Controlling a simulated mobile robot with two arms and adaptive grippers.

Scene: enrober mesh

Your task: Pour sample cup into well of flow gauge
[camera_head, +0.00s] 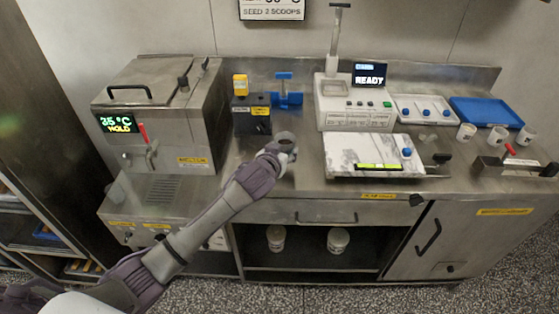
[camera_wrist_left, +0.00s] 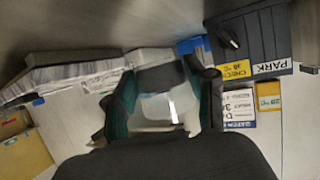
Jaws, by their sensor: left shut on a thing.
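My left gripper (camera_head: 277,152) is shut on a small grey cup (camera_head: 286,139), held above the steel counter in front of the black box. The cup looks roughly upright with its opening up; its contents are too small to tell. In the left wrist view the fingers (camera_wrist_left: 163,88) stand on both sides of the pale cup (camera_wrist_left: 158,106). A white unit (camera_head: 345,117) with a lit READY display (camera_head: 369,75) and a tall handle stands back right of the cup, apart from it. My right gripper is not in view.
A black box (camera_head: 250,117) with yellow labels and a blue stand (camera_head: 288,98) are behind the gripper. A marble slab (camera_head: 366,154) lies right of it. The steel melter (camera_head: 178,115) stands left. Several cups and a blue tray (camera_head: 486,111) are far right.

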